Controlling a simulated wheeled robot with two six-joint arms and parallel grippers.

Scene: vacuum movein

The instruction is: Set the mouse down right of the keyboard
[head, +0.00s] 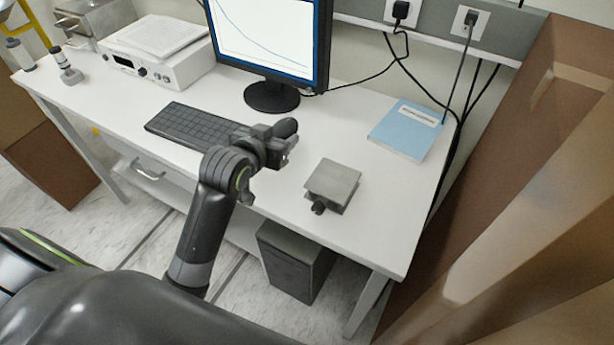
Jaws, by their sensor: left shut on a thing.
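The dark keyboard (190,126) lies on the white desk, left of my left gripper (283,141). My left gripper is shut on the dark mouse (287,127), just right of the keyboard's right end. The gripper and my arm partly hide the mouse and that end of the keyboard. I cannot tell whether the mouse touches the desk. My right gripper is not in view.
A monitor (268,38) stands behind the mouse. A grey lab jack (333,180) with a dark knob stands to the right, near the front edge. A blue book (407,130) lies farther right. The desk (350,125) is clear between mouse and book.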

